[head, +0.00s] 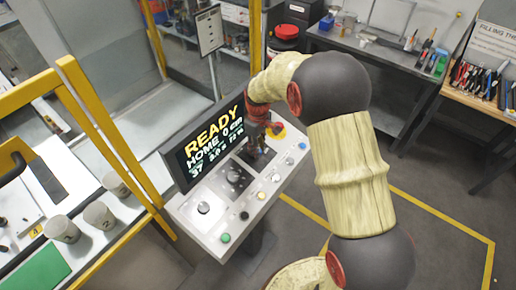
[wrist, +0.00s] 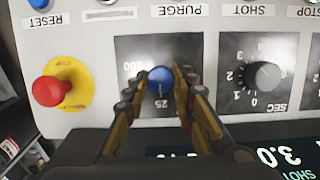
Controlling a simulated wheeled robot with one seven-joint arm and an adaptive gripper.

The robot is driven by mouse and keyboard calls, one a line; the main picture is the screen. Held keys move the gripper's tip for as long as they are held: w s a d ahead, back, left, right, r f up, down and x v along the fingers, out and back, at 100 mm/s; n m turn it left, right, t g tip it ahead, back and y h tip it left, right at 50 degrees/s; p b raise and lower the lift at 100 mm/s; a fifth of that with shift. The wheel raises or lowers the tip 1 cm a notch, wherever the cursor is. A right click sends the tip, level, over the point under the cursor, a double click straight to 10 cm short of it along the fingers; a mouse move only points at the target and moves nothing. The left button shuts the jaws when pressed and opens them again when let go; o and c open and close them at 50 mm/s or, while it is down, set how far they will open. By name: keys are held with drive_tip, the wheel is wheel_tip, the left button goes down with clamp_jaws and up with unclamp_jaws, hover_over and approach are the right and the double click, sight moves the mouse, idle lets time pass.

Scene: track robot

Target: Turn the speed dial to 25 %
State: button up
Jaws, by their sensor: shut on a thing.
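The speed dial (wrist: 160,80) is a round blue knob on a dark square plate, seen upside down in the wrist view. The marks 25 and 100 show beside it; the other marks are hidden behind my fingers. A small pale line on the knob appears to point toward the 25, but its exact angle is hard to read. My gripper (wrist: 160,88) is shut on the knob, one finger on each side. In the head view my gripper (head: 262,146) reaches down to the far part of the sloped console (head: 215,228), and the dial is hidden there.
A red emergency button (wrist: 47,91) on a yellow disc sits beside the dial. A grey SEC dial (wrist: 265,75) is on the other side. Buttons line the panel's near edge. The console's screen (head: 212,138) reads READY. A yellow guard frame (head: 110,130) stands to the left.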

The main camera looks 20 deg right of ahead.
drive_tip(key=o, duration=1.1)
wheel_tip(320, 180, up, 12)
idle(0.5)
